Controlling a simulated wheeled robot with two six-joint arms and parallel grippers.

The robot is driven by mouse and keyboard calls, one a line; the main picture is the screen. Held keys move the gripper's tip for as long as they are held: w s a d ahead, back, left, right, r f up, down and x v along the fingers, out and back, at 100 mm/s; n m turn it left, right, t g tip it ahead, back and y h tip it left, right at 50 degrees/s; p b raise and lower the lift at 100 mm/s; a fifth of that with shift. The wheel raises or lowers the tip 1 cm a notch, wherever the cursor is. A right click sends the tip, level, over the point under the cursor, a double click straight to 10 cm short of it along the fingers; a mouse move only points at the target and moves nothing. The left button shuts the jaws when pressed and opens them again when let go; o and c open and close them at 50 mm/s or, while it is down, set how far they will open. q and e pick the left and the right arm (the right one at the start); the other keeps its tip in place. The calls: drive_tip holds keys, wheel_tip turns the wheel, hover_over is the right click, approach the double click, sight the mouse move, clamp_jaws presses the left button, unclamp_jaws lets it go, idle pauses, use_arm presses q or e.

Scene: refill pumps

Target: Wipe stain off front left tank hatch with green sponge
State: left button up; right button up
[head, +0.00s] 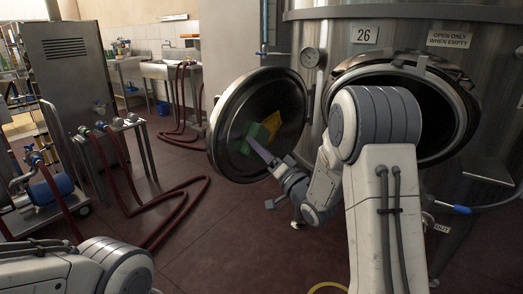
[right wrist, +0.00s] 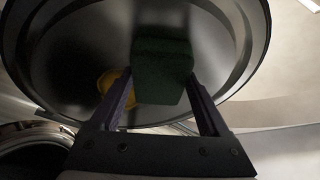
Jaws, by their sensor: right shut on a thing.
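The tank hatch (head: 226,120) is a round dark metal door, swung open to the left of the tank's round opening in the head view. A yellow-orange stain (head: 273,124) shows on its inner face; it also shows in the right wrist view (right wrist: 106,84), partly hidden behind a finger and the sponge. My right gripper (head: 254,144) is shut on the green sponge (head: 246,142) and holds it at the hatch face, just left of and below the stain. In the right wrist view the sponge (right wrist: 162,70) sits between both fingers. I cannot tell whether it touches the hatch. My left gripper is out of view.
The steel tank (head: 400,35) marked 26 stands at the right, its opening (head: 432,115) behind my right arm. Red hoses (head: 185,195) lie on the floor at the left by a metal pump stand (head: 120,125). A sink (head: 170,70) stands at the back. Floor below the hatch is clear.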

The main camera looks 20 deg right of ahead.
sight(274, 130)
drive_tip(key=shift+w+a, duration=0.5)
drive_tip(key=shift+w, duration=0.15)
idle(0.5)
drive_tip(key=w+d, duration=0.5)
drive_tip(key=d, duration=0.1)
idle(0.7)
drive_tip(key=shift+w+d+p, duration=0.25)
drive_tip(key=shift+w+d, duration=0.25)
drive_tip(key=shift+d, duration=0.35)
drive_tip(key=shift+w+d+p, duration=0.25)
drive_tip(key=shift+w+d, duration=0.25)
drive_tip(key=shift+d, duration=0.3)
drive_tip(key=shift+w+d+p, duration=0.2)
drive_tip(key=shift+w+d, duration=0.3)
drive_tip(key=shift+d, duration=0.3)
drive_tip(key=shift+w+d+p, duration=0.15)
drive_tip(key=shift+w+d, duration=0.35)
drive_tip(key=shift+d, duration=0.35)
drive_tip(key=shift+s+a, duration=1.3)
drive_tip(key=shift+a, duration=0.3)
drive_tip(key=shift+s+a+b, duration=0.25)
drive_tip(key=shift+s+a, duration=0.75)
drive_tip(key=shift+a, duration=0.65)
drive_tip(key=shift+s+a+b, duration=0.3)
drive_tip(key=shift+s+a, duration=0.65)
drive_tip(key=shift+a, duration=0.65)
drive_tip(key=shift+s+a+b, duration=0.25)
drive_tip(key=shift+s+a, duration=0.75)
drive_tip(key=shift+a, duration=0.65)
